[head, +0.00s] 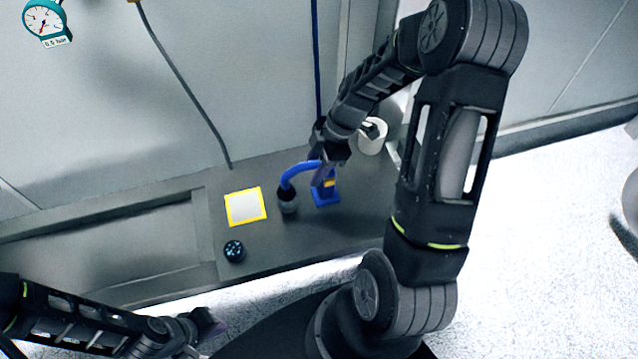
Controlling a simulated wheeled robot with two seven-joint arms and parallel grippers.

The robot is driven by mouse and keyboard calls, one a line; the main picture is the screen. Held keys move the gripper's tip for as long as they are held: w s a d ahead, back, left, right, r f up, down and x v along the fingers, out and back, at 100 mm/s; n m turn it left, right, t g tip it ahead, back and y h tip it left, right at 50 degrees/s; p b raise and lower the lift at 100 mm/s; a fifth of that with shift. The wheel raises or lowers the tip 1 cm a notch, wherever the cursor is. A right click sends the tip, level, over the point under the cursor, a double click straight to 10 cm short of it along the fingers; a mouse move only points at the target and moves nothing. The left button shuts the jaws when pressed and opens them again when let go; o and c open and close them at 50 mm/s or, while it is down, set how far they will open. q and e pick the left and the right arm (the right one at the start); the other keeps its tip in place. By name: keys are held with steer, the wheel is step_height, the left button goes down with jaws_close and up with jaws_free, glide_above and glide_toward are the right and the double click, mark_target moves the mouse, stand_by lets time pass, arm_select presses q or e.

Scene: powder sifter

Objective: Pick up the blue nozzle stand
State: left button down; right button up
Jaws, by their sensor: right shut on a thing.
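The blue nozzle stand (326,194) is upright at the right part of the grey bench, with a blue curved arm (297,169) that ends in a dark nozzle (287,201). My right gripper (324,175) reaches down from above and is shut on the upper part of the stand. Its fingers partly hide the stand's top. I cannot tell whether the stand's base touches the bench. My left gripper (208,325) is low at the left, in front of the bench and away from the stand; its finger opening is not clear.
A yellow-edged white pad (245,207) lies left of the nozzle. A small dark round knob (234,251) is at the bench's front. A white cup-like container (372,137) stands behind my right gripper. A recessed section (110,250) lies to the left. A gauge (44,20) hangs on the wall.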

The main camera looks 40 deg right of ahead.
jaws_close()
stand_by(0.5)
steer(key=shift+w+r, duration=0.1)
steer(key=shift+r, duration=0.55)
step_height(320, 180, up, 9)
steer(key=shift+f+b, duration=0.1)
steer(key=shift+b, duration=0.55)
steer(key=shift+f, duration=0.1)
